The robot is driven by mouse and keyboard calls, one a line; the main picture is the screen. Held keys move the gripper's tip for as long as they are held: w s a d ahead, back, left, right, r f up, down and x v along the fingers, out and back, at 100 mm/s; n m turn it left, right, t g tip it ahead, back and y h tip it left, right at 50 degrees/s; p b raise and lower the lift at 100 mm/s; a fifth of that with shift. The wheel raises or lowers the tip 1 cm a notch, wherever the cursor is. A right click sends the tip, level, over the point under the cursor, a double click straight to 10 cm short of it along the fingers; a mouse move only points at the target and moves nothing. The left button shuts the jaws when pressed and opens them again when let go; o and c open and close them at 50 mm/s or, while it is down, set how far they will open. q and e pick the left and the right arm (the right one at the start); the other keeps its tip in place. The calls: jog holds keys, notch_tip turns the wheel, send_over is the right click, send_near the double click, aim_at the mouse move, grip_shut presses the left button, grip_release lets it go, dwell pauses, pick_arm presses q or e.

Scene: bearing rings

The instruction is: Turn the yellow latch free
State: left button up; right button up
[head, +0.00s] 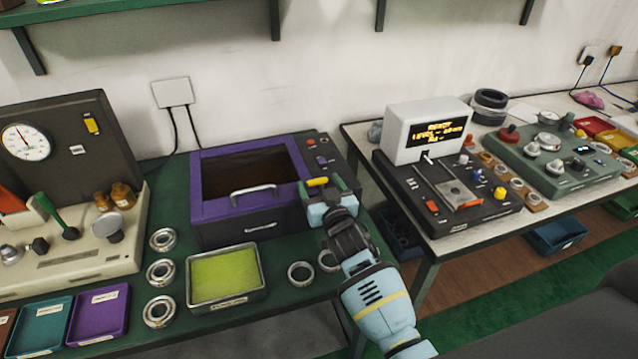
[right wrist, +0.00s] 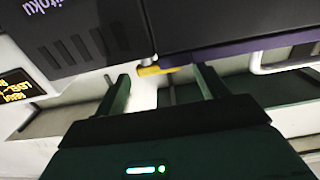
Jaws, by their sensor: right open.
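The yellow latch (head: 317,182) is a short bar at the right front corner of the purple-framed box (head: 222,208). In the right wrist view the latch (right wrist: 157,70) sticks out from the box's edge, ahead of the gap between my fingers. My right gripper (head: 333,186) is at that corner, close to the latch. In the right wrist view the gripper (right wrist: 162,92) is open, with one dark finger on each side and nothing between them. Whether a finger touches the latch is not clear. My left gripper is not in view.
A silver handle (head: 253,190) is on the box's front. A tray with a yellow-green pad (head: 225,274) and several metal rings (head: 160,272) lie before the box. A gauge machine (head: 60,190) stands left. A white display unit (head: 427,132) stands on the right table.

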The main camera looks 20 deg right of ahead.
jog(key=shift+w, duration=0.5)
jog(key=c, duration=1)
